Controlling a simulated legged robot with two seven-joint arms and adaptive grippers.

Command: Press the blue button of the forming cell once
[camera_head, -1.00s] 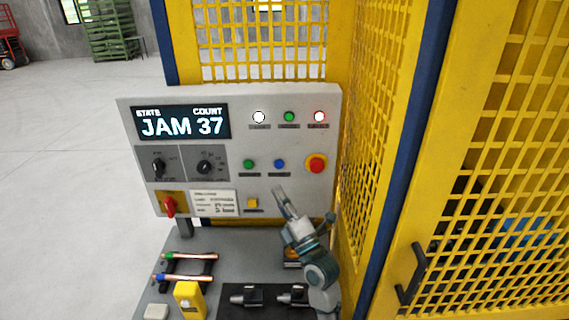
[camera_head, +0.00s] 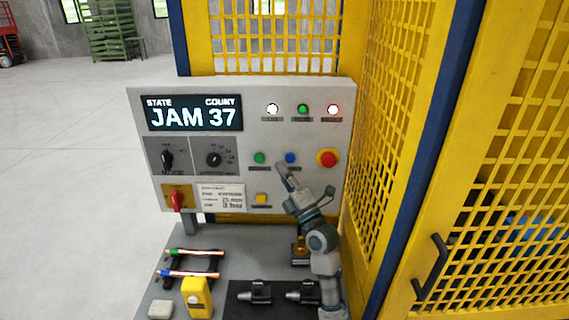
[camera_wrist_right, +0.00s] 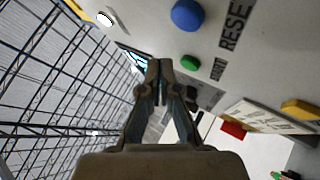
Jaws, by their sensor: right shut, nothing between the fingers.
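The blue button (camera_head: 291,158) sits on the grey control panel (camera_head: 330,200), between a green button (camera_head: 260,158) and a red mushroom button (camera_head: 327,158). My right gripper (camera_head: 283,172) is shut and empty, with its tip just below the blue button in the head view. In the right wrist view the blue button (camera_wrist_right: 187,15) is large at the top, above and right of the shut fingertips (camera_wrist_right: 155,68). Part of a label reading "RESE" is beside it. I see no contact with the button. My left gripper is not in view.
The display (camera_head: 193,113) reads JAM 37. A yellow button (camera_head: 261,198), knobs and a red switch (camera_head: 178,199) are on the panel. Yellow mesh fencing (camera_head: 385,110) stands close on the right. Copper tubes (camera_head: 195,252) lie on a rack below.

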